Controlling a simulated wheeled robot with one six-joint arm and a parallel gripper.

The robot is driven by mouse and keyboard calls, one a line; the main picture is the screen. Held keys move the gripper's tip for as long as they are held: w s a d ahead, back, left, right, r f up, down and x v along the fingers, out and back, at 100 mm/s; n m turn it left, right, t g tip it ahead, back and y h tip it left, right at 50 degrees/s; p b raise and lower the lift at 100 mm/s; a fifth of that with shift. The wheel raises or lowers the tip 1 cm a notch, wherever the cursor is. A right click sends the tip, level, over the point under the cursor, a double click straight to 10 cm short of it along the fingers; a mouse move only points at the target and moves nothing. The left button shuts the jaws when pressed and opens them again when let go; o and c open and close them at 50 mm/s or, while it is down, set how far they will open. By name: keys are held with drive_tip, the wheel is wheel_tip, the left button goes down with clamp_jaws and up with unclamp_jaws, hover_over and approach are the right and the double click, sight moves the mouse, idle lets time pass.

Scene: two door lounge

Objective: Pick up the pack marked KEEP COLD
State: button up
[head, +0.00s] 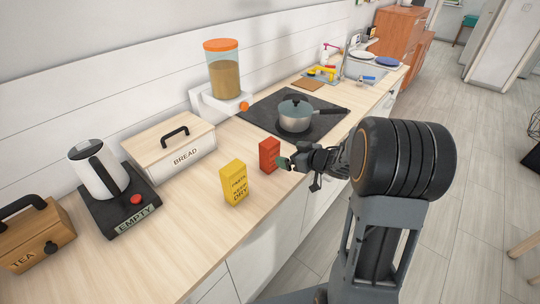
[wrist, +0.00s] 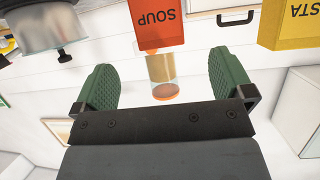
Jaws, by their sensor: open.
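A red pack (head: 269,155) stands on the wooden counter (head: 205,245). In the wrist view the red pack (wrist: 157,22) shows the upside-down word SOUP; any further words are out of frame. A yellow pack (head: 234,183) stands to its left, marked PASTA KEEP DRY; part of it shows in the wrist view (wrist: 290,25). I can read KEEP COLD on neither pack. My gripper (head: 285,163) is beside the red pack on its right. In the wrist view my gripper (wrist: 165,80) has its green fingers wide apart and empty, with the red pack beyond them.
A pot (head: 295,115) sits on the black hob (head: 265,108) behind the red pack. A bread box (head: 160,150), a kettle (head: 97,168) on a base marked EMPTY and a TEA box (head: 32,235) stand to the left. The front counter around the yellow pack is clear.

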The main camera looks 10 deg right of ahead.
sight(275, 149)
drive_tip(key=p+x, duration=0.1)
drive_tip(key=x, duration=1)
drive_tip(key=shift+w, duration=0.2)
drive_tip(key=c, duration=1.2)
drive_tip(key=shift+c, duration=0.3)
drive_tip(key=shift+r, duration=0.15)
